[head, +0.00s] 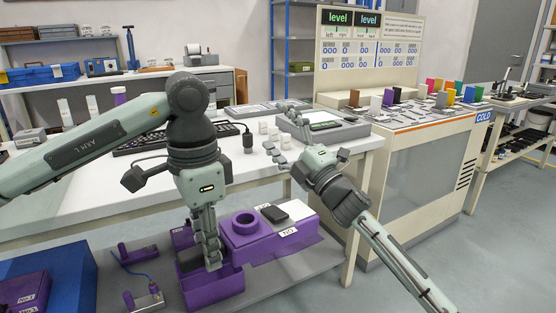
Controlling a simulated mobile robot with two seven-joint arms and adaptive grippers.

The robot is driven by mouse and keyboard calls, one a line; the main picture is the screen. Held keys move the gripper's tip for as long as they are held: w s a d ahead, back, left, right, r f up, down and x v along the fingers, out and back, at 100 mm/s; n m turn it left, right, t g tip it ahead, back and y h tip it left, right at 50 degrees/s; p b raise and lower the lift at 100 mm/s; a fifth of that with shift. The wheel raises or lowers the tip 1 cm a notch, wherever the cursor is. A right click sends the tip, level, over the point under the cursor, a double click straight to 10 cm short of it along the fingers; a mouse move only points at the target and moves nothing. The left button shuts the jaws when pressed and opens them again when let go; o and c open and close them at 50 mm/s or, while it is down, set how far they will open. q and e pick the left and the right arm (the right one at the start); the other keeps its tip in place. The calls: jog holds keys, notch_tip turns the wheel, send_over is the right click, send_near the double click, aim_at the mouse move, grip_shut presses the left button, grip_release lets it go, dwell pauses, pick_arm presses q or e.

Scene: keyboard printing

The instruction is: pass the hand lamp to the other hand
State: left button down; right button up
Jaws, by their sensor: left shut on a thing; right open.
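My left gripper (212,262) points down in front of the table, with its fingertips over the open purple bin (223,287). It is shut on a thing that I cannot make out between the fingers. I cannot pick out the hand lamp for certain in the head view; the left fingers may hide it. My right gripper (281,137) is open, reaching up and left over the right part of the white table. The two grippers are well apart.
The white table (70,205) holds a black keyboard (140,145) and small pale pieces (263,128). A purple block with a round ring (245,222) stands below its front edge, beside a black-topped item (272,213). A cream cabinet (425,165) stands right.

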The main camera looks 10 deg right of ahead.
jog(key=s+a+r+n+g+y, duration=0.4)
jog(key=a+r+n+g+y, duration=0.3)
jog(key=n, duration=0.5)
jog(key=n+g+h, duration=1.4)
jog(key=n+g, duration=0.1)
jog(key=n, duration=0.8)
send_over(259, 218)
jog(key=w+d, duration=0.2)
jog(key=d, duration=0.1)
notch_tip(259, 218, down, 7)
jog(key=shift+d+r, duration=0.15)
jog(key=shift+s+d, duration=0.1)
jog(key=shift+s, duration=0.05)
jog(key=x, duration=1.1)
jog(key=shift+s+f, duration=0.1)
jog(key=shift+f, duration=0.3)
jog(key=shift+c, duration=0.6)
